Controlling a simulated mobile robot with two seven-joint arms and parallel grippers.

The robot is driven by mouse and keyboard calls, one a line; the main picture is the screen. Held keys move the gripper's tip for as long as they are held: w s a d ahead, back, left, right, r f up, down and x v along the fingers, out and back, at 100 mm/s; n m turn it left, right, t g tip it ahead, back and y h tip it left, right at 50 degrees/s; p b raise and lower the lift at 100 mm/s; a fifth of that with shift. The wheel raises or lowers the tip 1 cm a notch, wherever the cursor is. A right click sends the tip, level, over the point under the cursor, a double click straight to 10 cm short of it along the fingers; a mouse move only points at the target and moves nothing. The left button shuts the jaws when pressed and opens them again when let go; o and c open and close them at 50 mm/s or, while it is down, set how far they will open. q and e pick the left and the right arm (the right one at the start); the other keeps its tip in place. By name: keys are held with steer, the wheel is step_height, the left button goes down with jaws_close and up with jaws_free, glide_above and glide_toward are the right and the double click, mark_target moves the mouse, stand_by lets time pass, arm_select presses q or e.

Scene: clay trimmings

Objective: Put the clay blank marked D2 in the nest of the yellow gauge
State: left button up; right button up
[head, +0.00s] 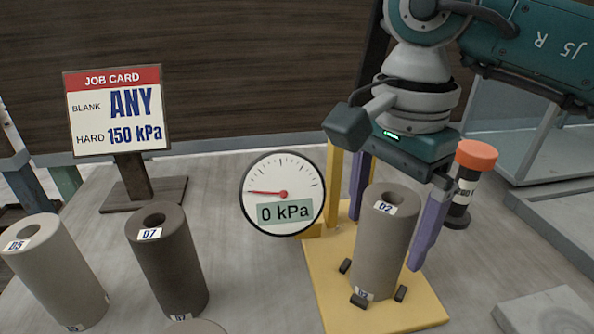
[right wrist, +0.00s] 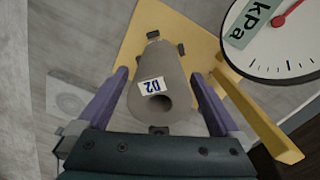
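The grey clay blank marked D2 (head: 385,245) is a hollow cylinder. It stands upright on the yellow gauge's base (head: 325,270), among small black stops of the nest (head: 359,299). My right gripper (head: 388,240) is open, with one purple finger on each side of the blank. In the right wrist view, gaps show between the fingers (right wrist: 160,76) and the D2 blank (right wrist: 158,95). The gauge's round dial (head: 283,193) reads 0 kPa. It shows partly in the right wrist view (right wrist: 285,50). My left gripper is not clearly in view.
Blanks D5 (head: 60,275) and D7 (head: 170,265) stand at the left; another blank's top shows at the bottom edge. A job card (head: 117,110) reads ANY, HARD 150 kPa. An orange-capped black cylinder (head: 474,165) stands close right of the gripper. A grey slab (head: 545,312) lies at right.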

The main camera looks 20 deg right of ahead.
steer(key=shift+r, duration=0.1)
step_height(320, 180, up, 12)
steer(key=shift+r+p, duration=0.1)
steer(key=shift+p, duration=0.25)
